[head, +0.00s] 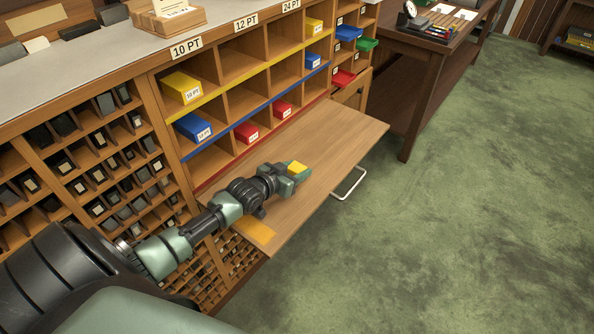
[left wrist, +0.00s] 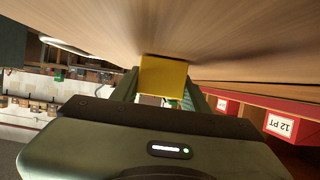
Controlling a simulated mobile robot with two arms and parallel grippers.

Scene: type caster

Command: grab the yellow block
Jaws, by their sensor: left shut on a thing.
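The yellow block (head: 298,167) is at the tip of my left gripper (head: 293,174), low over the pull-out wooden board (head: 335,145). In the left wrist view the yellow block (left wrist: 163,76) sits between the two fingers of my left gripper (left wrist: 160,90), which is shut on it. I cannot tell whether the block still touches the board. My right gripper is not in view.
Behind the board stands a wooden cubby shelf (head: 245,102) with yellow, blue and red boxes. A yellow patch (head: 257,232) marks the board's near end. A metal handle (head: 350,184) sticks out at its edge. The green floor (head: 450,220) to the right is clear.

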